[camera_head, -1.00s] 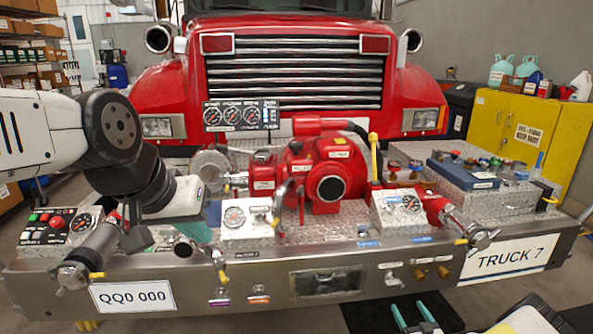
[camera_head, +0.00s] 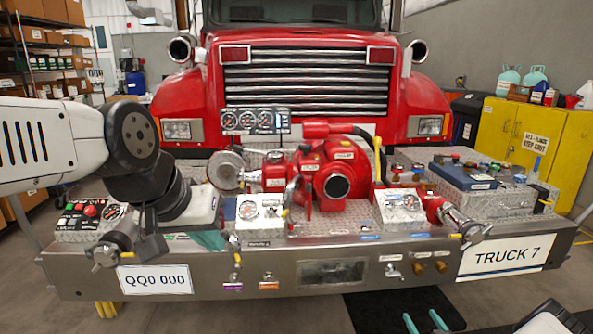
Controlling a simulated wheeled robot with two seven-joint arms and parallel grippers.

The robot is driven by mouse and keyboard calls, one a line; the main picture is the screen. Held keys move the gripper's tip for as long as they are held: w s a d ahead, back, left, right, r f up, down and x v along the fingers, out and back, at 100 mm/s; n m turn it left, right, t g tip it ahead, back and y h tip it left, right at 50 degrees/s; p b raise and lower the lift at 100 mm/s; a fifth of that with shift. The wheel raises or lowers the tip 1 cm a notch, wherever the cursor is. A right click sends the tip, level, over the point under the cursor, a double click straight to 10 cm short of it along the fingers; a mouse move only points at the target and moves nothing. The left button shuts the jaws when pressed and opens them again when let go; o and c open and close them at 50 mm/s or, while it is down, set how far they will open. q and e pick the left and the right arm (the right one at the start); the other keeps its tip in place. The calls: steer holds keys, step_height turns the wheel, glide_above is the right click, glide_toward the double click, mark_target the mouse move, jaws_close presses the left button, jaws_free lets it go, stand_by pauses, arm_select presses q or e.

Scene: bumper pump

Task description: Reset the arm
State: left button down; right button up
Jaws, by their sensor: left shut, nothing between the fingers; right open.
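My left arm enters from the left, and its gripper (camera_head: 209,240) hangs low over the left part of the truck's bumper deck. Its teal fingertips are together with nothing between them; they are partly hidden behind the hand and bumper fittings. My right gripper (camera_head: 425,322) shows only at the bottom edge, right of centre. Its two teal fingers are apart and empty, in front of and below the bumper. The red pump (camera_head: 335,180) sits on the middle of the deck, apart from both grippers.
The steel bumper (camera_head: 330,272) spans the front, with a gauge box (camera_head: 260,212) close right of my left gripper. A control panel (camera_head: 85,217) and a capped pipe (camera_head: 106,254) are at the left. A yellow cabinet (camera_head: 535,140) stands at the right.

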steer(key=w+r+n+g, duration=0.1)
steer(key=w+r+g, duration=0.1)
steer(key=w+r, duration=0.55)
steer(key=w+r+n+g, duration=0.15)
steer(key=w+r, duration=0.25)
steer(key=r, duration=0.7)
steer(key=s+a+r+g+h, duration=0.15)
steer(key=a+r, duration=0.25)
steer(key=r, duration=0.6)
steer(key=s+a+r+g+h, duration=0.1)
steer(key=a+r+g, duration=0.15)
steer(key=r, duration=0.75)
steer(key=s+a+r+m, duration=0.2)
steer(key=s+a+r, duration=0.6)
steer(key=r, duration=0.1)
steer(key=s+a+r+g+y, duration=0.1)
steer(key=s+a, duration=0.3)
steer(key=s, duration=0.5)
steer(key=s+a+r+g+y, duration=0.1)
steer(key=s+a+r, duration=0.1)
steer(key=s+a, duration=0.3)
steer(key=s+a+r+m+g+y, duration=0.1)
steer(key=s+a, duration=0.4)
steer(key=s, duration=0.9)
steer(key=shift+a+r+g, duration=0.25)
steer(key=shift+r+g, duration=0.2)
steer(key=shift+r, duration=0.4)
